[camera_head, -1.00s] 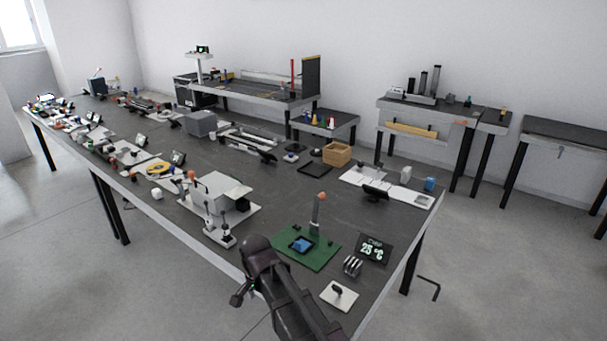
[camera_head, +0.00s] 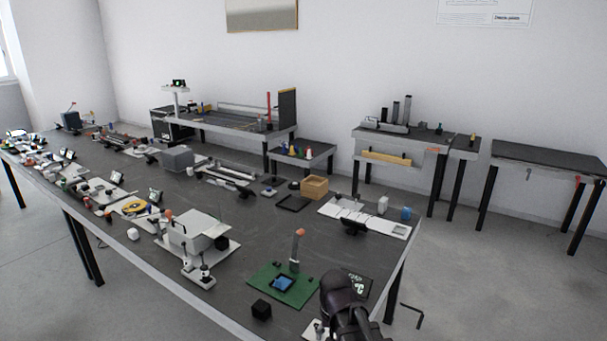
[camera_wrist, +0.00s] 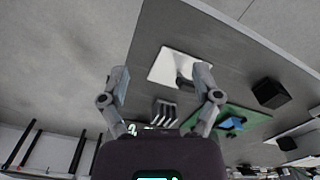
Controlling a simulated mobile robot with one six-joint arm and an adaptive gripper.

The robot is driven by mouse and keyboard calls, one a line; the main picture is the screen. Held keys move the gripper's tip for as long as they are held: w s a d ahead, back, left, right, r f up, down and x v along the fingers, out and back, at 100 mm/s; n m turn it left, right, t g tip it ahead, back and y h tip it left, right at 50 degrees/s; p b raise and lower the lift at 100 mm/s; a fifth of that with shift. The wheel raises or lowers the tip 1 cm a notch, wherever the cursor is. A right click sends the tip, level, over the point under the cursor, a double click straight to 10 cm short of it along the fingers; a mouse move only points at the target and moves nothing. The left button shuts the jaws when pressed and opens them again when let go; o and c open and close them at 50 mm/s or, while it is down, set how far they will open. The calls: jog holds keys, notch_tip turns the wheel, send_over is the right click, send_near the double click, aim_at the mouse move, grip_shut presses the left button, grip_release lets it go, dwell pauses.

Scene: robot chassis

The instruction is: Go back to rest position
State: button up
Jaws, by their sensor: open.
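My arm's dark end (camera_head: 345,300) is at the bottom of the head view, over the near right end of the long table (camera_head: 225,265). In the wrist view my gripper (camera_wrist: 162,76) has its two fingers spread wide with nothing between them. A white plate with a dark piece on it (camera_wrist: 175,65) and a grey slotted block (camera_wrist: 165,112) lie beyond the fingers, apart from them. In the head view the arm covers part of the temperature display and most of the white plate (camera_head: 313,329).
A green board (camera_head: 262,288) with a blue piece (camera_head: 283,283) and an upright grey post (camera_head: 295,252) lies left of the arm. A black cube (camera_head: 261,309) sits near the front edge. A white machine (camera_head: 197,232) stands farther left.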

jog(key=s+d+r+n+p, duration=0.1)
jog(key=s+d, duration=0.2)
jog(key=d, duration=0.6)
jog(key=shift+s+d+r, duration=0.15)
jog(key=shift+d+r, duration=0.1)
jog(key=shift+d, duration=0.05)
